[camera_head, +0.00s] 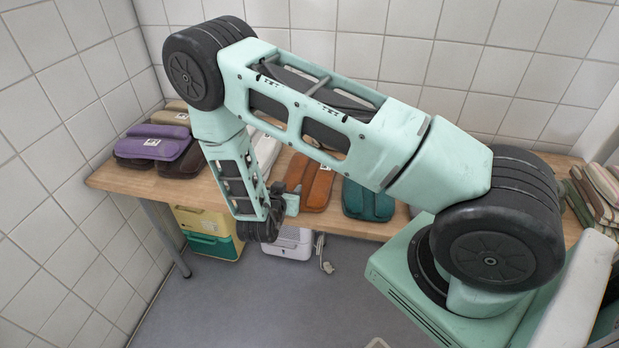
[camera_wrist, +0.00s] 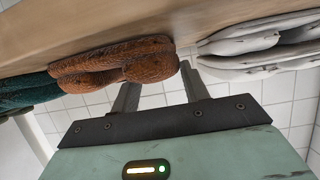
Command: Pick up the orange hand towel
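The orange hand towel (camera_head: 314,184) lies folded on the wooden table, between a white towel on its left and a teal towel on its right. In the wrist view the orange towel (camera_wrist: 112,64) is at the upper left, a thick folded stack. My gripper (camera_wrist: 158,76) is open, its two dark fingers apart. The fingertips are close to the towel's end; whether they touch it I cannot tell. In the head view my gripper (camera_head: 288,196) is beside the orange towel's left side, partly hidden by my wrist.
The teal towel (camera_head: 367,200) and white towel (camera_wrist: 262,45) flank the orange one. Purple towels (camera_head: 155,145) lie at the table's left end. More towels (camera_head: 597,190) are stacked at the far right. Bins (camera_head: 208,232) stand under the wooden table (camera_head: 120,180). Tiled walls close the back and left.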

